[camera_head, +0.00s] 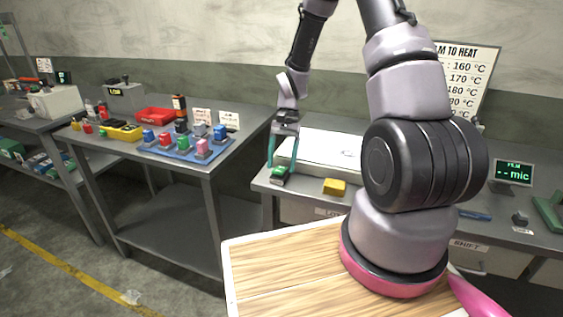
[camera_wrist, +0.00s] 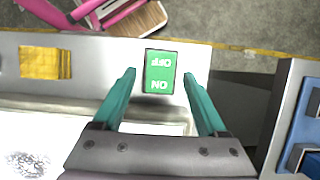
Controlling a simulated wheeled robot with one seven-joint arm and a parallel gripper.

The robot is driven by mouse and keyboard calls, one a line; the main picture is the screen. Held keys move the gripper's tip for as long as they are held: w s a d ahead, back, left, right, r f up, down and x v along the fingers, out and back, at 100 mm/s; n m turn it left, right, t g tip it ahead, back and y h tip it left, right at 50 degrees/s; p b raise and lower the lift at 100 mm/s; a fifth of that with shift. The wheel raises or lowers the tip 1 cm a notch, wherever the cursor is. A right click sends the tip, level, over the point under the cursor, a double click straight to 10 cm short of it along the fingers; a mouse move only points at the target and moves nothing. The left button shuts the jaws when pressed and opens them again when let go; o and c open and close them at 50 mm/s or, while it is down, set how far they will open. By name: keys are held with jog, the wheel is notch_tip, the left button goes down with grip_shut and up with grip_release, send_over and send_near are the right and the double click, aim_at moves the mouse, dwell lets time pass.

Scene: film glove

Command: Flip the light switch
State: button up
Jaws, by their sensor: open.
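The green switch (camera_wrist: 160,66) shows in the wrist view with "OFF" and "ON" lettering, upside down in that view. In the head view it is a small green block (camera_head: 279,174) at the bench's left front corner. My gripper (camera_head: 280,163) points down over it, open and empty. In the wrist view, the teal fingertips of my gripper (camera_wrist: 159,76) lie to the left and right of the switch, with gaps on both sides. I cannot tell how high the tips are above it.
A white flat panel (camera_head: 335,148) lies behind the switch. A yellow block (camera_head: 334,187) sits to its right on the bench. A left table holds a blue tray (camera_head: 183,152) of coloured items. A "mic" display (camera_head: 512,172) stands at right.

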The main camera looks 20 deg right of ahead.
grip_shut()
jog(key=shift+s+a+r+t+h, duration=0.15)
jog(key=shift+s+a+t+h, duration=0.1)
jog(key=shift+t+h, duration=0.35)
jog(key=shift+s+t+h, duration=0.2)
jog(key=shift+t+h, duration=0.4)
jog(key=shift+t, duration=0.4)
grip_release()
